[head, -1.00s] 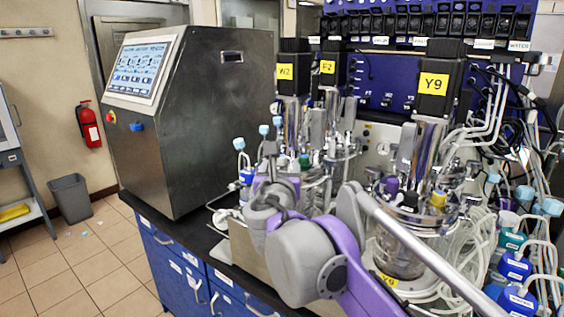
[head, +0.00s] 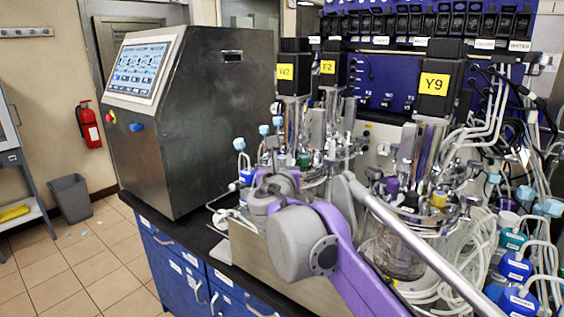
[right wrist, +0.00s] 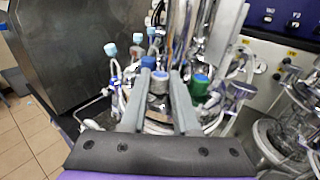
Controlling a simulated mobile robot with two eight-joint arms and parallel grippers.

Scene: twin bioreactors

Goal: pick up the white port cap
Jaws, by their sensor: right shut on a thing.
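My right gripper (right wrist: 160,77) shows in the right wrist view with its two grey fingers closed around a pale whitish cap (right wrist: 158,86), which I take for the white port cap. The fingers are over the lid of a steel bioreactor, between a blue cap (right wrist: 148,62) and a green cap (right wrist: 199,86). I cannot tell whether the held cap is clear of its port. In the head view my right arm reaches across to the W2 vessel (head: 293,124), and the cap is not clearly visible there. My left gripper is not in view.
A steel control cabinet (head: 215,120) with a screen stands at the left. The Y9 vessel (head: 400,250) with purple and yellow caps stands at the right, amid tubes and blue-capped bottles (head: 515,267). The black bench edge (head: 190,230) has a little free room.

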